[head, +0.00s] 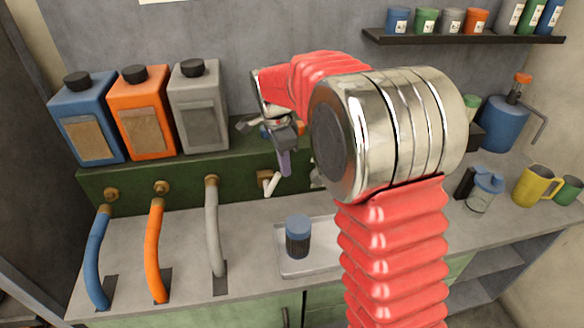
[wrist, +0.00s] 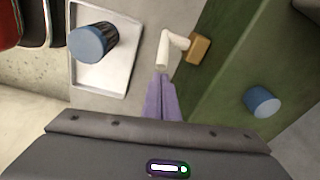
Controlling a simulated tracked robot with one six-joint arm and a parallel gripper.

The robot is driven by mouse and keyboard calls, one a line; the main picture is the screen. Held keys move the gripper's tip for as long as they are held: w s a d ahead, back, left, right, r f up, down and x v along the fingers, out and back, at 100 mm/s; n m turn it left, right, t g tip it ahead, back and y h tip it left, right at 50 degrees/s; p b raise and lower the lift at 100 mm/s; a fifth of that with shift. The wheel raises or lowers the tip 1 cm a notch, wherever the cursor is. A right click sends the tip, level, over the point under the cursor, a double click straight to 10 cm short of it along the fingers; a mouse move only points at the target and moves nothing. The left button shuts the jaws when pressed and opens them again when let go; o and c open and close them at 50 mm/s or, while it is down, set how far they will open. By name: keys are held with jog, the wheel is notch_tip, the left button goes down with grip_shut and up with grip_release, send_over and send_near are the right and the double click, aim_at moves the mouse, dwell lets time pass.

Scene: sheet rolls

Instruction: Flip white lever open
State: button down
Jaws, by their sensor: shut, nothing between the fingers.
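The white lever (head: 272,185) sticks out from a brass-coloured mount on the green front panel. It points downward and slightly left in the head view. It also shows in the wrist view (wrist: 164,50), joined to its mount (wrist: 199,48). My gripper (head: 285,172) has purple fingers and is shut and empty. In the wrist view its fingertips (wrist: 163,76) are right by the free end of the lever. I cannot tell whether they touch it. My arm hides the panel to the right of the lever in the head view.
A metal tray (head: 290,268) with a blue-capped dark jar (head: 298,236) sits on the counter below. Blue (head: 96,258), orange (head: 156,250) and grey (head: 214,228) hoses stand to the left. Blue, orange and grey canisters (head: 140,112) stand on the ledge above.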

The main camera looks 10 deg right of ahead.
aim_at(269, 186)
jog(key=a+h, duration=0.1)
jog(key=h, duration=0.1)
jog(key=a+r+h, duration=0.1)
jog(key=a+h, duration=0.1)
jog(key=shift+a+r, duration=0.1)
jog(key=shift+a, duration=0.9)
jog(key=shift+w+a+r, duration=0.1)
jog(key=shift+r, duration=0.05)
jog(key=v, duration=0.9)
jog(key=shift+a, duration=0.3)
